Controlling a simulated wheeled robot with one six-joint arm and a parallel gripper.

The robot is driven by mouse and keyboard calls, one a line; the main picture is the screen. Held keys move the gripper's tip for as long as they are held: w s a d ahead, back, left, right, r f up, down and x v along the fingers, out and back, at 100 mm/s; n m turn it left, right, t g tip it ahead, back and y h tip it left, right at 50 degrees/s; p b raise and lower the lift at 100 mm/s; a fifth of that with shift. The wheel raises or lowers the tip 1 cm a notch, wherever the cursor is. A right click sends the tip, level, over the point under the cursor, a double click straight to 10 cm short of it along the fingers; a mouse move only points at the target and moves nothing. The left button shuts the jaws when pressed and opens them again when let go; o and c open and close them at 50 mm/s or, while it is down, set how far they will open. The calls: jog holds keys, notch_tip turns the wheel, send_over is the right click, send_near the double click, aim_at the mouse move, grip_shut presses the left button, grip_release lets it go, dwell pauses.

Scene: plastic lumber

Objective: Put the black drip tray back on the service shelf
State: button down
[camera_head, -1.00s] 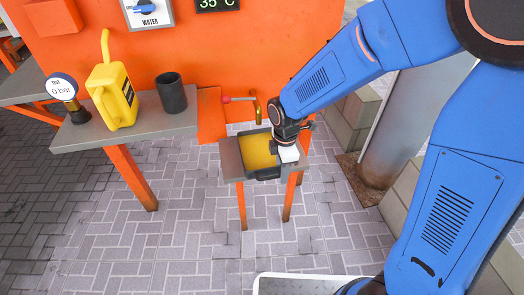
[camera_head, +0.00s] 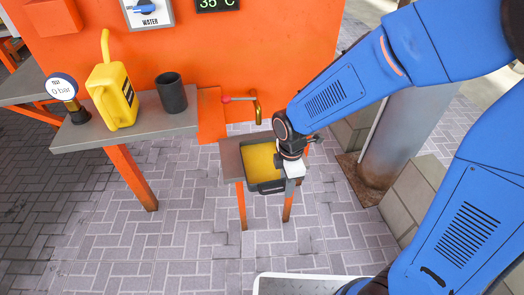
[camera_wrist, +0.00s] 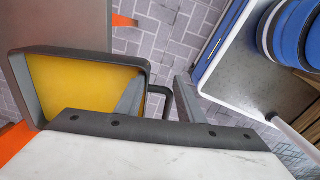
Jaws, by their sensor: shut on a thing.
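The black drip tray (camera_head: 266,188) is over the front part of a small grey-topped stand (camera_head: 230,160), and its inside shows yellow. In the wrist view the tray's black rim (camera_wrist: 85,57) and yellow floor are close below my gripper, reaching past the stand's edge. My gripper (camera_wrist: 158,90) is shut on the tray's side that faces me. One finger is over the yellow inside, the other outside by a black loop handle. I cannot tell how much of the tray still rests on the stand. Which surface is the service shelf is not marked.
A grey-topped bench (camera_head: 70,137) at left holds a yellow can (camera_head: 112,95), a dark cup (camera_head: 171,93) and a gauge (camera_head: 65,92). A red-tipped lever (camera_head: 240,99) sits behind the stand. A grey post (camera_head: 395,130) and blocks stand at right. Paved floor ahead is clear.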

jog(key=s+d, duration=0.2)
jog(key=s, duration=0.5)
jog(key=shift+s, duration=0.35)
dwell(0.5)
jog(key=shift+r, duration=0.15)
notch_tip(320, 180, up, 4)
jog(key=shift+f, duration=0.15)
dwell(0.8)
dwell(0.3)
